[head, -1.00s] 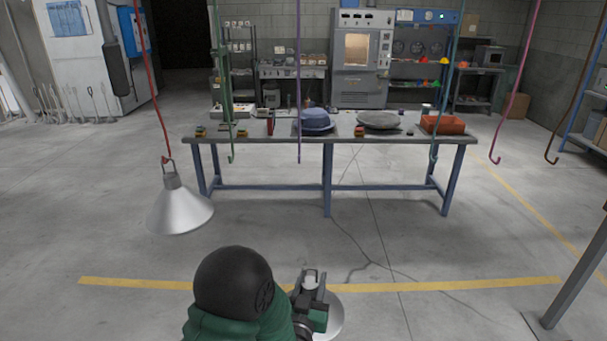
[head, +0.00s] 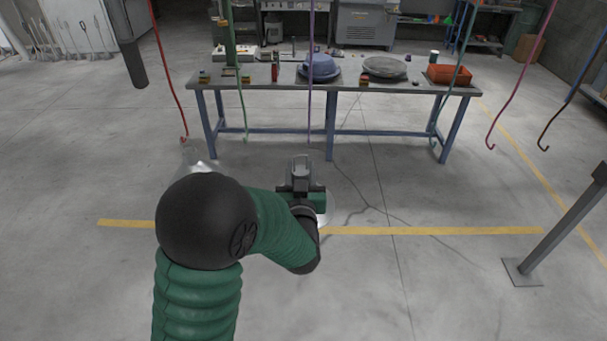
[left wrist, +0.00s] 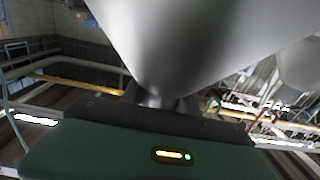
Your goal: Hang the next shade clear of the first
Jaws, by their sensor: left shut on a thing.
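My left gripper (head: 300,172) is shut on a silver shade, in front of the purple hook line (head: 310,80) in the head view. The gripper hides most of this held shade; a pale piece of its rim (head: 321,213) shows. In the left wrist view the held shade (left wrist: 200,40) fills the upper middle. The first shade (head: 198,158) is at the red hook (head: 183,138) on the left, mostly hidden behind my arm. The purple hook's lower end is hidden or too thin to make out. My right gripper is out of view.
A workbench (head: 285,88) with a blue hood (head: 320,68), a grey disc and an orange tray (head: 449,75) stands behind. A grey post (head: 560,230) stands at right.

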